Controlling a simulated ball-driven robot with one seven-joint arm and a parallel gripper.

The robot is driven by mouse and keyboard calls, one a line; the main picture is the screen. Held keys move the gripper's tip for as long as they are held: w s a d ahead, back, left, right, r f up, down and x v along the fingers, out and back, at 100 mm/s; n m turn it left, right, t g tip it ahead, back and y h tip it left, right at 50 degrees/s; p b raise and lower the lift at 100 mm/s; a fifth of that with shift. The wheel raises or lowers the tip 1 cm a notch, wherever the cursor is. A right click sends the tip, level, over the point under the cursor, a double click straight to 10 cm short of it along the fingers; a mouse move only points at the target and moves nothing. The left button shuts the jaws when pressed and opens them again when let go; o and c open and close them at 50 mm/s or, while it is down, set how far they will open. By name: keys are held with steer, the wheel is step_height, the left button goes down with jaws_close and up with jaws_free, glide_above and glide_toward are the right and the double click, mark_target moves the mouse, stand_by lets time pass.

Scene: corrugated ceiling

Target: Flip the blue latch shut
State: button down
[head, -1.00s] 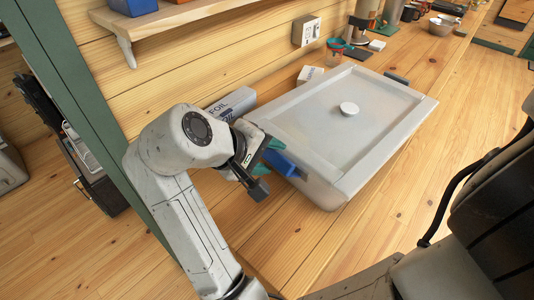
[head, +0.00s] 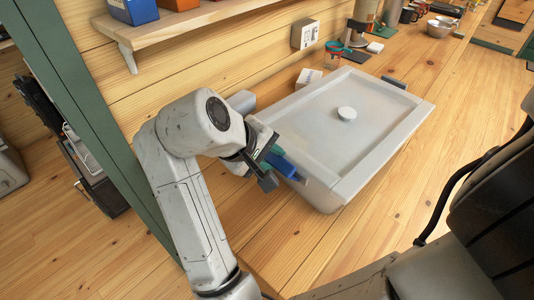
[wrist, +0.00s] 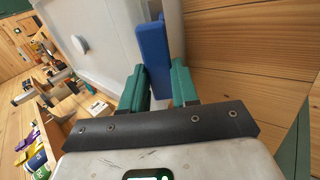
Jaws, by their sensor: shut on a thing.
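A large pale grey bin (head: 300,190) with a flat lid (head: 320,130) stands on the wooden counter. The blue latch (head: 288,168) is on the bin's near left end and sticks out from its side. In the wrist view the blue latch (wrist: 153,50) runs up the middle, against the bin's wall. My gripper (head: 272,163) is at this latch, with its green fingertips shut on the latch's outer end. The wrist view shows the gripper (wrist: 160,88) with one finger on each side of the latch. The latch's held end is partly hidden by the fingers.
A dark grey latch (head: 394,82) is on the bin's far end. A small white box (head: 308,78) and a foil box (head: 243,100), mostly hidden by my arm, stand between the bin and the plank wall. A shelf (head: 190,20) hangs above.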

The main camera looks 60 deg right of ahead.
steer(key=shift+s+d+r+t+y+p, duration=0.2)
steer(key=shift+d+r+t+y+p, duration=0.25)
steer(key=shift+r+y+p, duration=0.45)
steer(key=y+p, duration=0.1)
steer(key=d+p, duration=0.1)
steer(key=p, duration=0.1)
steer(key=shift+s+d+t+y+p, duration=0.15)
steer(key=shift+s+t+y+p, duration=0.15)
steer(key=shift+t+y, duration=0.1)
steer(key=p, duration=0.1)
steer(key=d+y+p, duration=0.1)
steer(key=shift+s+f+t+y+p, duration=0.1)
steer(key=shift+s+t+y+p, duration=0.05)
steer(key=shift+t+y+p, duration=0.15)
steer(key=shift+s+d+f+y+p, duration=0.1)
steer(key=shift+d+f+y+p, duration=0.15)
steer(key=shift+p, duration=0.3)
steer(key=c, duration=0.8)
jaws_free()
steer(key=shift+c, duration=0.2)
